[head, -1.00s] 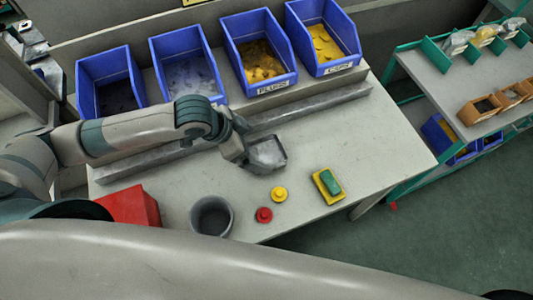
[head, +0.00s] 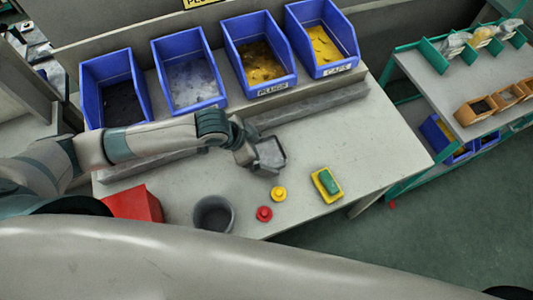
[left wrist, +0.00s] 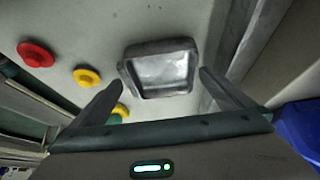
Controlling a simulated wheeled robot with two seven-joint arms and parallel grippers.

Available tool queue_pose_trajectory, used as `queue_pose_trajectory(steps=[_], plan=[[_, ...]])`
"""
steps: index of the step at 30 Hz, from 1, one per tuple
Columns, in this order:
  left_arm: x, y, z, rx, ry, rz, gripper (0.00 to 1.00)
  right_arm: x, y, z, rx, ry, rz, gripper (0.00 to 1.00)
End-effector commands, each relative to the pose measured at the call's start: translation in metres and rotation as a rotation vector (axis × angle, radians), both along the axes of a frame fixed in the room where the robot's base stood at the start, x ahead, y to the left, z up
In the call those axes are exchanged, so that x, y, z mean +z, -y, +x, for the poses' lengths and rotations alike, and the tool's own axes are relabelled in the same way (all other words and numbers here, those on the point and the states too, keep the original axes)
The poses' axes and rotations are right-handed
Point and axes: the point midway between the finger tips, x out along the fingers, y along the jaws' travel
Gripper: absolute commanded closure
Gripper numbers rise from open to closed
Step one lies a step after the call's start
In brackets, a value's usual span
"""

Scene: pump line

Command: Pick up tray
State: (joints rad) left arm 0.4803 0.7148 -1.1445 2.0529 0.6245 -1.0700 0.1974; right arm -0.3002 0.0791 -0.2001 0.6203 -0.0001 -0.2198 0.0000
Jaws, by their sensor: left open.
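A small grey metal tray (head: 270,154) lies on the light workbench, near the long grey rail. It also shows in the left wrist view (left wrist: 160,72) as a shallow open box with a shiny, empty inside. My left gripper (head: 248,150) is right beside the tray at its left end in the head view. In the left wrist view my left gripper (left wrist: 160,78) has its two fingers spread wide, with the tray ahead between the tips. I cannot tell whether the fingers touch it. My right gripper is not in view.
Several blue bins (head: 188,75) stand along the back behind the rail (head: 305,106). In front are a yellow button (head: 279,193), a red button (head: 264,213), a green block on a yellow base (head: 327,184), a grey cup (head: 214,214) and a red box (head: 136,204). The bench's right side is clear.

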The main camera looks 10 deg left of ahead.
Motion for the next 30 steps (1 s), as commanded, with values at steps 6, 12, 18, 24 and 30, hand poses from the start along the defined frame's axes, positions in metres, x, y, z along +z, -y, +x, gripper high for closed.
queue_pose_trajectory(steps=[6,12,18,24,30], plan=[[-0.0025,0.0011,0.0005,-0.001,0.0,0.0,0.0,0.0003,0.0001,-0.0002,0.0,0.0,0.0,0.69],[-0.0023,0.0009,0.0005,-0.001,0.0,0.0,0.0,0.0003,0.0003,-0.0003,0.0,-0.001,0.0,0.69],[-0.0022,0.0008,0.0006,-0.001,0.0,0.0,0.24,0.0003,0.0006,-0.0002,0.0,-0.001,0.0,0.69],[-0.0017,0.001,0.0007,-0.001,0.001,-0.001,0.39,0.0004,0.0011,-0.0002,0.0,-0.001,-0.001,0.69],[-0.0006,0.001,0.0009,0.0,0.002,-0.001,0.39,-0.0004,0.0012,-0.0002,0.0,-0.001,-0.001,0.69]])
